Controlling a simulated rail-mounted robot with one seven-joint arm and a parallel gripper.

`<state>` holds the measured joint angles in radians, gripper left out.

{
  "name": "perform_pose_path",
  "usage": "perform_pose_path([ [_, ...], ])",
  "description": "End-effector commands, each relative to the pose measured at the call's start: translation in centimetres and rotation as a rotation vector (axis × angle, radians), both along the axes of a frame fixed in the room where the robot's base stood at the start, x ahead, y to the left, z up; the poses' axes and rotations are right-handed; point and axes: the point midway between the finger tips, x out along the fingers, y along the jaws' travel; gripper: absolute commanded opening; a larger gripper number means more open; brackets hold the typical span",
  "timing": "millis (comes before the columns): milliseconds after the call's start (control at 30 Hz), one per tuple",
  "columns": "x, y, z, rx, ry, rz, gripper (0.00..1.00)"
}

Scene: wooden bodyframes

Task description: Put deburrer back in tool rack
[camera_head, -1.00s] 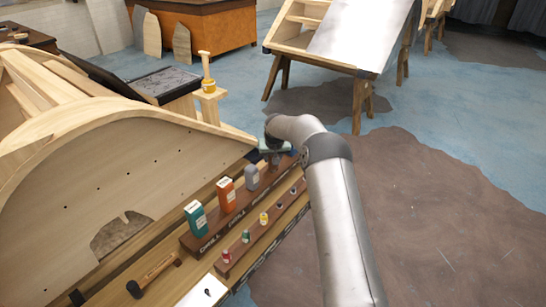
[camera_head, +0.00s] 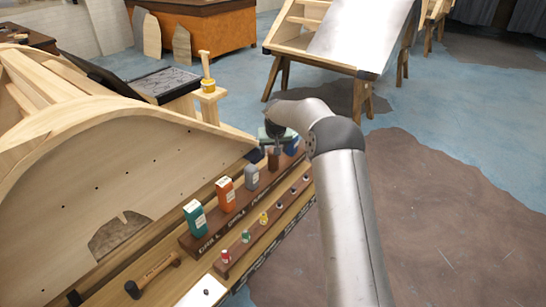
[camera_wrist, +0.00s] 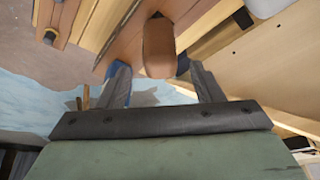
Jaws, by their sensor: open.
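A brown rounded handle (camera_head: 273,158), which I take to be the deburrer, stands upright in the dark wooden tool rack (camera_head: 224,223), towards its far end. My gripper (camera_head: 274,146) is just above it, its fingers hard to make out from there. In the wrist view my gripper (camera_wrist: 162,80) is open, with a finger on each side and a gap between. The brown handle (camera_wrist: 158,48) shows beyond that gap, apart from both fingers. The lower part of the tool is hidden in that view.
The rack also holds a green box (camera_head: 195,218), an orange box (camera_head: 225,194) and a grey bottle (camera_head: 251,176). A lower row has small coloured items (camera_head: 263,218). A hammer (camera_head: 152,276) lies at the near end. The curved wooden frame (camera_head: 100,180) rises on the left.

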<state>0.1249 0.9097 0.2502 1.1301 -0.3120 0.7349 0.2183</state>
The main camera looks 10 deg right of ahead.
Motion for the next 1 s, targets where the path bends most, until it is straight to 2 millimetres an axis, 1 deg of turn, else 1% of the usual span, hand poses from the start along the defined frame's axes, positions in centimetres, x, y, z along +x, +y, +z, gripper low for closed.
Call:
perform_pose_path([
  [33, -0.4, 0.0, 1.1, 0.0, -0.004, 0.0, 0.6],
  [200, -1.5, 0.0, 3.7, -0.001, -0.002, 0.0, 0.6],
  [300, -2.0, 0.1, 4.7, 0.0, -0.001, -0.001, 0.6],
  [533, -2.5, 0.2, 5.5, -0.001, 0.003, 0.002, 0.6],
  [567, -2.8, 0.2, 5.8, -0.004, 0.005, 0.004, 0.6],
  [633, -4.3, 0.6, 6.8, -0.013, 0.017, 0.015, 0.6],
  [667, -5.4, 0.7, 7.3, -0.019, 0.026, 0.021, 0.6],
  [767, -10.5, 1.3, 9.7, -0.043, 0.067, 0.043, 0.6],
  [800, -13.3, 1.4, 10.5, -0.052, 0.09, 0.051, 0.6],
  [867, -17.7, 1.4, 11.6, -0.064, 0.123, 0.058, 0.6],
  [900, -20.7, 1.4, 12.1, -0.067, 0.146, 0.062, 0.6],
  [967, -25.4, 1.2, 12.7, -0.071, 0.18, 0.063, 0.6],
  [1000, -28.6, 1.1, 12.8, -0.071, 0.202, 0.064, 0.6],
])
